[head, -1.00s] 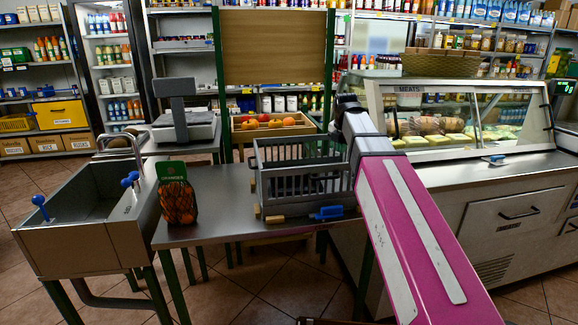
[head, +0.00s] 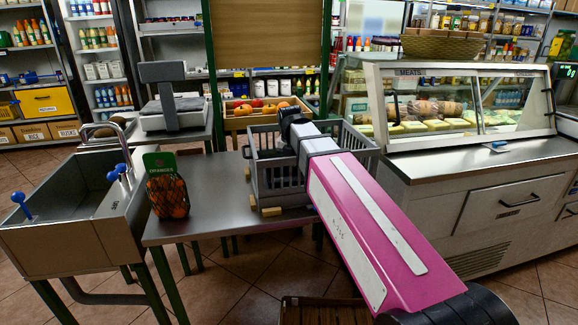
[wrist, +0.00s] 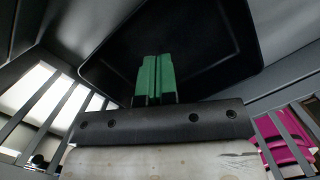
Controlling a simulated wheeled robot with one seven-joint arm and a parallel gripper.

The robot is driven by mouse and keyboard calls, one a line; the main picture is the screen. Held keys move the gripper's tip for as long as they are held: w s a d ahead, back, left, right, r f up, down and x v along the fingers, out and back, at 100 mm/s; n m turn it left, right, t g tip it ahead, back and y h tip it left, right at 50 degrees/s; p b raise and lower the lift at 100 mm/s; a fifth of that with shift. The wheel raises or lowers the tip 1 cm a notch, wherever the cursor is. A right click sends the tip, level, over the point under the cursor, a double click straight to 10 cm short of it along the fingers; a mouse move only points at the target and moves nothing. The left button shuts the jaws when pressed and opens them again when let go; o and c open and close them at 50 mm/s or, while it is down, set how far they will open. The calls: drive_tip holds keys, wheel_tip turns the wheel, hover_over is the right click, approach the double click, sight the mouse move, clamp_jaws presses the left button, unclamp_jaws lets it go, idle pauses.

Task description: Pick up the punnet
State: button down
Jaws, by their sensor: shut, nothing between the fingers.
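A black rectangular tray with rounded corners and a raised rim, apparently the punnet (wrist: 205,35), lies beyond my fingers in the wrist view. It looks empty. My gripper (wrist: 155,78) shows there as two green fingers shut together, with nothing between them. They overlap the black tray in the picture; I cannot tell whether they touch it. In the head view my arm reaches over the grey slatted crate (head: 262,180) on the steel table, and my gripper and the punnet are hidden there.
A net of oranges (head: 168,192) stands on the table (head: 215,205) left of the crate. A sink (head: 60,240) is further left. A scale (head: 172,118) and a wooden box of fruit (head: 240,118) stand behind. The meat counter (head: 480,170) is at right.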

drive_tip(key=w, duration=0.2)
drive_tip(key=w+d, duration=0.1)
drive_tip(key=w, duration=0.3)
drive_tip(key=shift+d, duration=0.4)
drive_tip(key=shift+s+f, duration=0.3)
drive_tip(key=shift+f, duration=0.5)
drive_tip(key=shift+s, duration=0.15)
